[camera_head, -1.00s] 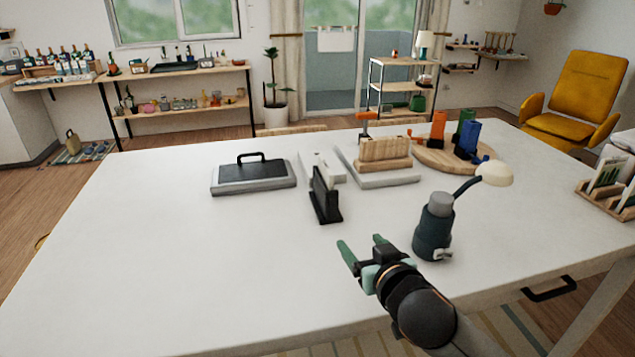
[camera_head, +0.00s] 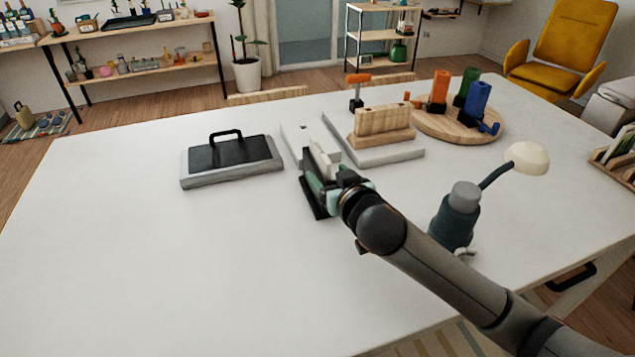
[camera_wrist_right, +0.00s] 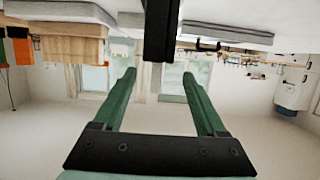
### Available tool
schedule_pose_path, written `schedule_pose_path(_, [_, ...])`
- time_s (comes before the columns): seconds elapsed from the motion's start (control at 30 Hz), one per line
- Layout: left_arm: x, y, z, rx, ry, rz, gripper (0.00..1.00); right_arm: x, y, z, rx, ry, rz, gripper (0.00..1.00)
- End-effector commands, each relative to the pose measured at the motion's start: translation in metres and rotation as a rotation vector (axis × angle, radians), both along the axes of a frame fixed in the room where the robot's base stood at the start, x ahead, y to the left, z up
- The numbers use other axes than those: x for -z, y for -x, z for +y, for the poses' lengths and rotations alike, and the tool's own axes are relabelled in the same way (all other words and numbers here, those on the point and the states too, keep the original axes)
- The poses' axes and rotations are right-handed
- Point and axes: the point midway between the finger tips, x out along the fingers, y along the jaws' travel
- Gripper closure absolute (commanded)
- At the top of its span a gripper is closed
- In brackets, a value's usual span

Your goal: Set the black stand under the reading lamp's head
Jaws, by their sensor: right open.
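The black stand (camera_head: 311,203) is on the white table, mostly hidden behind my right gripper (camera_head: 312,172) in the head view. In the right wrist view the stand (camera_wrist_right: 161,28) is a dark upright bar, lined up between my two open green fingers (camera_wrist_right: 160,75). The fingers are open, with no grip on it; whether they touch it I cannot tell. The reading lamp has a cream head (camera_head: 528,158) on a bent dark neck, above a dark teal and grey body (camera_head: 455,218) to the right of my arm. My left gripper is not in view.
A grey tray with a black top and handle (camera_head: 232,160) lies to the left. A wooden block on a grey slab (camera_head: 378,150) and a round wooden board (camera_head: 440,125) with coloured holders are behind. The table's left and front are clear; bare tabletop shows below the lamp head.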

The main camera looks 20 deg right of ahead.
Motion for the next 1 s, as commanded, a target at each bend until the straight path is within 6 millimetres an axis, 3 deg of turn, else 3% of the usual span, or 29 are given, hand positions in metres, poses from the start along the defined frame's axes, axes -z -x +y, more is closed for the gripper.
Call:
schedule_pose_path(0.1, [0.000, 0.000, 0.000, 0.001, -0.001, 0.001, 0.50, 0.004, -0.015, 0.001, -0.001, 0.000, -0.001, 0.26])
schedule_pose_path(0.37, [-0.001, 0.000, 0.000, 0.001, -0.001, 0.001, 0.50, 0.009, -0.029, 0.001, -0.002, -0.001, -0.001, 0.26])
schedule_pose_path(0.73, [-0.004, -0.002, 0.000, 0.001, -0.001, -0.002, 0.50, 0.025, -0.067, 0.000, -0.001, 0.000, 0.000, 0.26])
schedule_pose_path(1.0, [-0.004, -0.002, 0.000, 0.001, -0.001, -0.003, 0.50, 0.028, -0.074, 0.001, -0.003, -0.001, 0.000, 0.26])
